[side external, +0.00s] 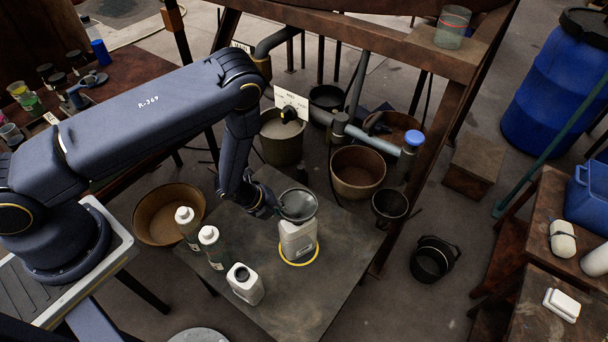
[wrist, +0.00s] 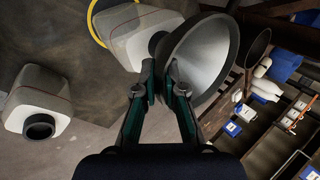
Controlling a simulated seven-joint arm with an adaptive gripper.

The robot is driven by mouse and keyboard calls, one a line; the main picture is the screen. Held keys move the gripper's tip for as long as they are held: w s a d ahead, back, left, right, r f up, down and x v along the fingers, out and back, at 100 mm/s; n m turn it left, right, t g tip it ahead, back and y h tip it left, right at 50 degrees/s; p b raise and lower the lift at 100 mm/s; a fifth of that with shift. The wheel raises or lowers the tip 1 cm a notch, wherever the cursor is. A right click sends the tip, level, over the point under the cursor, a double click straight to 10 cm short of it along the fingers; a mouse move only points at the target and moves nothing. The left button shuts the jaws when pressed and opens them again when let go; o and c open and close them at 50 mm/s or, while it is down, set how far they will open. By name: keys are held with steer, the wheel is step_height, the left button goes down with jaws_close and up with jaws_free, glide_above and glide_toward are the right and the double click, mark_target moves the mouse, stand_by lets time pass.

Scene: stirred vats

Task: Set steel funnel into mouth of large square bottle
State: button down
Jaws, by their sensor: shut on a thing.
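The steel funnel (side external: 298,205) is a grey cone with its wide mouth facing up. It shows large in the wrist view (wrist: 207,58). My gripper (wrist: 163,88) is shut on the funnel's near side and holds it over the large square bottle (side external: 298,243). That bottle is white, upright on the table, inside a yellow ring (side external: 300,254). In the wrist view the bottle (wrist: 135,32) lies behind the funnel, its dark neck partly covered. The funnel's stem is hidden, so I cannot tell whether it is in the mouth.
A smaller white square bottle (side external: 246,284) with an open dark mouth stands at the front left of the table (side external: 335,235). Two white-capped bottles (side external: 187,222) (side external: 210,246) stand left of the ring. A brown bowl (side external: 168,214) is beyond them. The table's right side is clear.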

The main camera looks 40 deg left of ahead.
steer(key=c, duration=1.2)
jaws_free()
